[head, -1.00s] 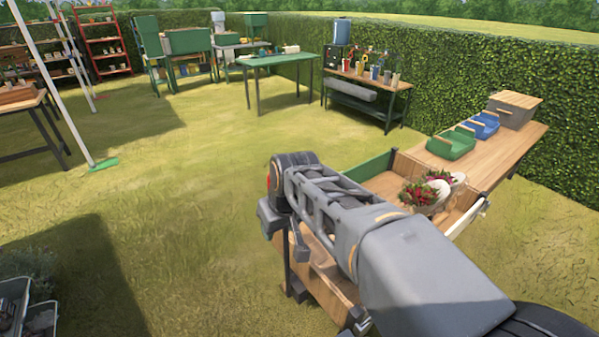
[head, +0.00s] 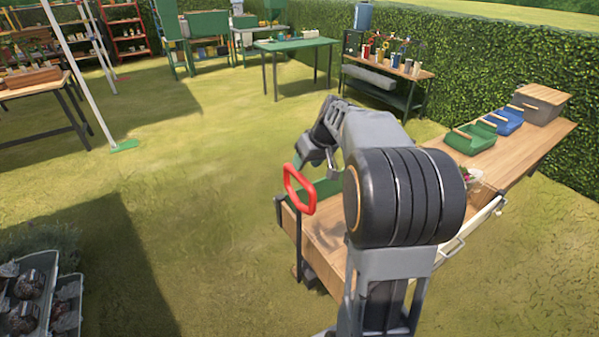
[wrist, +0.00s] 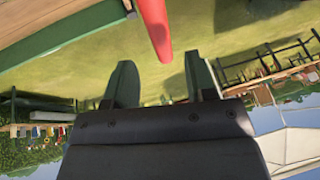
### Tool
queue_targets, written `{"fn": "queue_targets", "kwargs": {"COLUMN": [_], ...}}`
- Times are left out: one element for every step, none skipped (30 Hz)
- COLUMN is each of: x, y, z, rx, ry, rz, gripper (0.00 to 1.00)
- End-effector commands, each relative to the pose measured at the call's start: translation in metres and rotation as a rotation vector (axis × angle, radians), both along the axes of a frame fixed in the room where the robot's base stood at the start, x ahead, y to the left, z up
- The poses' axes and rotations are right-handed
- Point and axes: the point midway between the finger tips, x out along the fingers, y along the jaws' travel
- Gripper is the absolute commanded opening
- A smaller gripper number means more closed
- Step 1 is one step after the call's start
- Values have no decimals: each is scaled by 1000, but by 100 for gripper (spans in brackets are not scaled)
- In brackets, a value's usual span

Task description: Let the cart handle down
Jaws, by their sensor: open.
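The cart handle (head: 300,188) is a red loop on a dark stem. It stands upright at the near left end of the wooden cart (head: 328,236), which has a green inner edge. My gripper (head: 318,165) is just above and beside the loop in the head view, partly hidden by my arm. In the wrist view my gripper (wrist: 159,65) is open, with two dark green fingers apart. The red handle bar (wrist: 155,28) shows ahead of the gap between them, and I see no contact. My arm hides much of the cart.
A wooden bench (head: 545,145) with a green tray (head: 470,138), a blue tray (head: 502,121) and a grey box (head: 536,103) stands at the right by the hedge. Dark crates (head: 32,295) sit at the lower left.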

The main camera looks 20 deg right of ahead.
Motion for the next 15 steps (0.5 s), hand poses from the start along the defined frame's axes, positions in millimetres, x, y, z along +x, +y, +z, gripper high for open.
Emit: {"fn": "queue_targets", "kwargs": {"x": [3,5,7,9,10,12,13,14,16,16,17,18,18,19,19], "y": [3,4,6,6,7,8,9,10,10,11,11,12,12,12,13], "z": [-9,-13,-18,-22,-26,-31,-34,-36,-39,-41,-43,-45,-46,-47,-48], "rx": [2,2,2,1,0,1,0,0,0,0,0,0,0,0,0], "ry": [4,4,3,3,3,3,2,2,2,2,2,1,1,1,0], "rz": [2,3,3,2,2,2,2,2,2,2,2,1,1,1,1], "gripper": [51,51,51,51,51,51,51,51,51,51,51,51,51,51,51]}}
